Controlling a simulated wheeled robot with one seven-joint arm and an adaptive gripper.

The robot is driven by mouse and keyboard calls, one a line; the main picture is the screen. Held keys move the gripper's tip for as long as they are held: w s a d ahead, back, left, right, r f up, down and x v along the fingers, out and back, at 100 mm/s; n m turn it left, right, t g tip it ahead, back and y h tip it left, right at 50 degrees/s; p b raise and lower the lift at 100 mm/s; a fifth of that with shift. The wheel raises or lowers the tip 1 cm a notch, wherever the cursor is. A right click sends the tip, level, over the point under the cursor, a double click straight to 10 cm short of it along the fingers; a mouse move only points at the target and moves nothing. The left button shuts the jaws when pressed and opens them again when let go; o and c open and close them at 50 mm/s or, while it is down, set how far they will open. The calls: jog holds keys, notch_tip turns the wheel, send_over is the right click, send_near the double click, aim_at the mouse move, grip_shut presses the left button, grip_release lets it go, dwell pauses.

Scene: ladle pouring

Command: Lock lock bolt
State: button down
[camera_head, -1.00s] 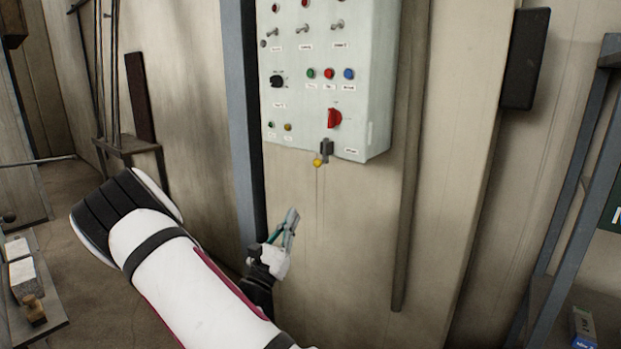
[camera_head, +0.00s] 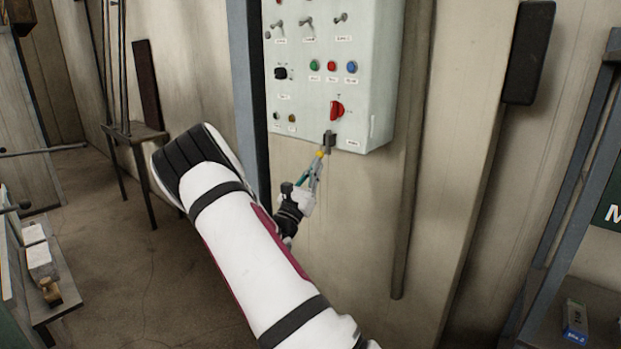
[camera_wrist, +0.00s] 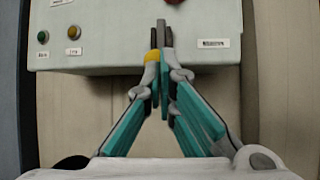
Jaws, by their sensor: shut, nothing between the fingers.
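The lock bolt is a small dark grey piece with a yellow knob at the lower edge of the control box (camera_head: 385,70). In the head view the bolt (camera_head: 329,139) sits just above my fingertips. My gripper (camera_head: 321,160) is just under it, fingers pointing up. In the wrist view the yellow knob (camera_wrist: 152,56) shows at the left fingertip, and the grey bolt (camera_wrist: 160,33) rises above the closed tips (camera_wrist: 160,68). The fingers are together with nothing between them. I cannot tell whether they touch the knob.
A red rotary switch (camera_head: 337,110) is just above the bolt. Several buttons and toggles cover the box. A blue-grey post (camera_head: 248,90) stands left and a vertical pipe (camera_head: 411,170) right. A shelf rack (camera_head: 565,190) is at the far right. The wall below the box is bare.

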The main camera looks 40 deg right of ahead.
jog(key=shift+d+r, duration=0.1)
jog(key=shift+d, duration=0.05)
notch_tip(320, 180, up, 6)
jog(key=p, duration=0.2)
jog(key=shift+r+p, duration=0.2)
jog(key=shift+p, duration=0.2)
